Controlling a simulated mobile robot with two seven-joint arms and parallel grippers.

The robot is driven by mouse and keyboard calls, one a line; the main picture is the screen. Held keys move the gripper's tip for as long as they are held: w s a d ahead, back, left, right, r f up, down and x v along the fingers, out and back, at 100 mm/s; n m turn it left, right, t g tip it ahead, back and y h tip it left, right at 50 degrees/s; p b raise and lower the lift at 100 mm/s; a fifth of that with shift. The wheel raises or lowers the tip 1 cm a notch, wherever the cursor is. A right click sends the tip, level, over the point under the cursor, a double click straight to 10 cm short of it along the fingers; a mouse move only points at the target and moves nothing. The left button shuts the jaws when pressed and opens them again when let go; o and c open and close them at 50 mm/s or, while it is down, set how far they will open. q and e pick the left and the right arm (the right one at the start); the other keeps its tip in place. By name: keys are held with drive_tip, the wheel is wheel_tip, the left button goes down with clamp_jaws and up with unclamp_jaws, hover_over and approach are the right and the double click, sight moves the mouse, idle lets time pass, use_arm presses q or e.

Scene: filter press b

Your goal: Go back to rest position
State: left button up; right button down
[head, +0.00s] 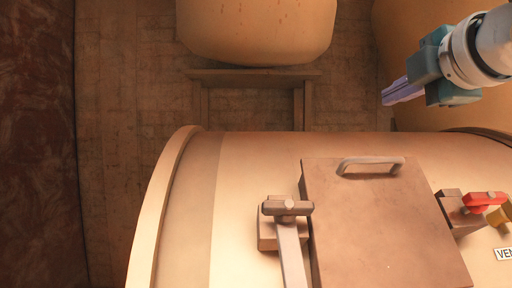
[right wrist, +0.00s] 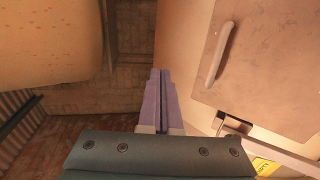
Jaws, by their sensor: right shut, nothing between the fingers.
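My right gripper (head: 388,97) comes in from the upper right in the head view. Its pale violet fingers are shut together with nothing between them, and they point left over the floor behind the machine. In the right wrist view the closed fingers (right wrist: 158,88) point away from the camera, beside the machine's hatch and apart from it. My left gripper is in neither view.
The cream rounded machine (head: 182,225) fills the lower head view. On it are a square hatch (head: 385,225) with a handle (head: 370,162), a lever (head: 287,208) and a red valve handle (head: 485,199). A cream tank (head: 258,30) stands behind. Floor at left is clear.

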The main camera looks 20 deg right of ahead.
drive_tip(key=s+a+f+m+g+y+p, duration=0.1)
drive_tip(key=s+a+f+m+g+p, duration=0.15)
drive_tip(key=a+f, duration=0.4)
drive_tip(key=s+a+f+m+g+y+p, duration=0.1)
drive_tip(key=s+a+f+m+g+y, duration=0.2)
drive_tip(key=f, duration=0.7)
drive_tip(key=s+a+f+m+g+p, duration=0.1)
drive_tip(key=s+a+f+m+g, duration=0.1)
drive_tip(key=s, duration=0.9)
drive_tip(key=s+a+f+m+g+p, duration=0.2)
drive_tip(key=s+f+m+g, duration=0.2)
drive_tip(key=s+f, duration=0.5)
drive_tip(key=shift+s+a+f+m, duration=0.2)
drive_tip(key=shift+s+m, duration=0.75)
drive_tip(key=shift+s, duration=0.15)
drive_tip(key=shift+g, duration=0.25)
